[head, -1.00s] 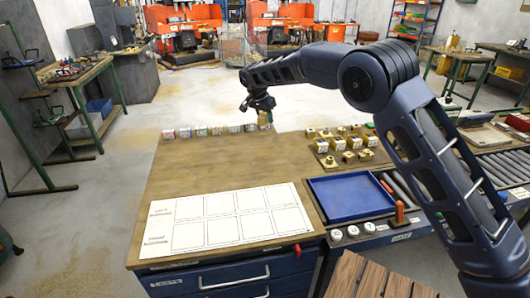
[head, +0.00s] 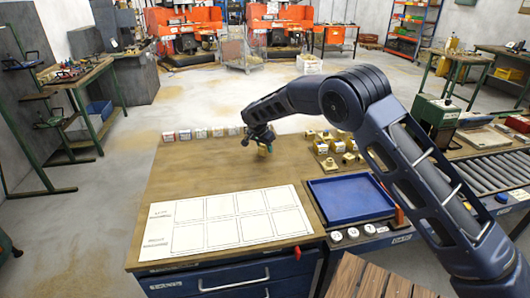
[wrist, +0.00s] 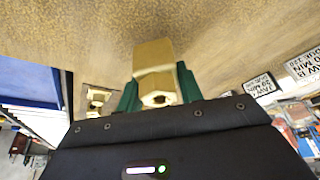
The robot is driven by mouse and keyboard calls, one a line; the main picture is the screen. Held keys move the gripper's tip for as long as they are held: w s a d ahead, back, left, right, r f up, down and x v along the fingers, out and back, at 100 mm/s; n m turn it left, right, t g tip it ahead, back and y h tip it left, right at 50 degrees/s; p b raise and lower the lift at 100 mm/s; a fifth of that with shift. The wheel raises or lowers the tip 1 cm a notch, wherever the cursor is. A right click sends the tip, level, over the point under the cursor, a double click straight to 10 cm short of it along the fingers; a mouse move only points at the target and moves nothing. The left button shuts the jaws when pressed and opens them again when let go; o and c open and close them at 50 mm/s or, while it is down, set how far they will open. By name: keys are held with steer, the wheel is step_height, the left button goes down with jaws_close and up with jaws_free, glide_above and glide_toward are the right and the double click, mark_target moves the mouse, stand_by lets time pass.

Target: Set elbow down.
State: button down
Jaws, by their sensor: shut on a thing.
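The brass elbow (head: 264,149) hangs below my gripper (head: 262,141) over the back part of the wooden bench top. In the wrist view, the brass elbow (wrist: 154,72) is held between the two green fingers of my gripper (wrist: 158,91), with a dark round opening facing the camera. The gripper is shut on it. I cannot tell whether the elbow touches the wood. The white sheet (head: 188,236) with a grid of empty boxes lies flat at the bench front.
A blue tray (head: 347,199) lies at the right, with white round caps (head: 337,236) in front. Several brass fittings (head: 337,147) stand behind it. A row of small labelled blocks (head: 201,133) lines the back edge. The bench between this row and the sheet is clear.

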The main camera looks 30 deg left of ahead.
steer(key=shift+f, duration=1.1)
steer(key=shift+f, duration=0.1)
steer(key=c, duration=0.9)
jaws_free()
steer(key=shift+f, duration=0.1)
steer(key=v, duration=1.2)
steer(key=shift+s, duration=0.1)
